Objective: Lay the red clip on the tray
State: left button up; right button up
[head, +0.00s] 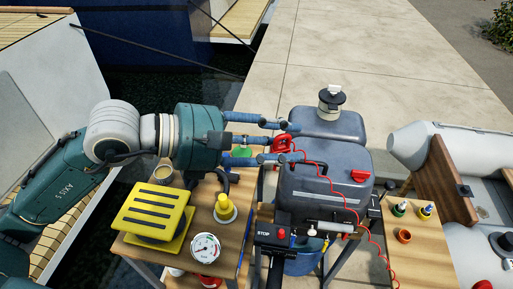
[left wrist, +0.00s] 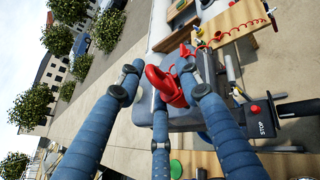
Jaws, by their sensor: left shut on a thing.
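My left gripper (head: 284,140) is shut on the red clip (head: 281,145), at the left edge of the grey outboard motor cover. In the left wrist view the red clip (left wrist: 165,83) sits between the blue fingers, its loop towards the camera. A red coiled cord (head: 329,178) runs from the clip over the motor and down its right side. A wooden surface (head: 448,240) at the right bears small green, yellow and orange items; I cannot tell whether it is the tray. My right gripper is in neither view.
A grey inflatable boat lies right.

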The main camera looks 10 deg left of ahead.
pick_arm(q)
jog(key=shift+w+d+f+m+g+h, duration=0.3)
jog(key=shift+w+d+f+m+g, duration=0.35)
jog(key=shift+w+d+f, duration=0.35)
jog(key=f+m+g, duration=0.1)
jog(key=m+g, duration=0.1)
jog(key=a+f+m+g, duration=0.1)
jog(key=m+g, duration=0.1)
jog(key=g, duration=0.1)
jog(key=f+m+g, duration=0.1)
jog(key=m+g, duration=0.1)
jog(key=shift+s+a+g+h, duration=0.3)
jog(key=shift+s+g+h, duration=0.05)
jog(key=shift+s+h, duration=0.05)
jog(key=f+m+g+y, duration=0.1)
jog(key=m+g, duration=0.1)
jog(key=s+a+f+m+g+y, duration=0.1)
jog(key=f+m+g+y, duration=0.1)
jog(key=m+g, duration=0.1)
jog(key=a+f+m+g+y, duration=0.1)
jog(key=f+m+g+y, duration=0.1)
jog(key=m+g, duration=0.1)
jog(key=shift+s+a+m, duration=0.2)
jog(key=shift+s+m, duration=0.05)
jog(key=shift+s, duration=0.1)
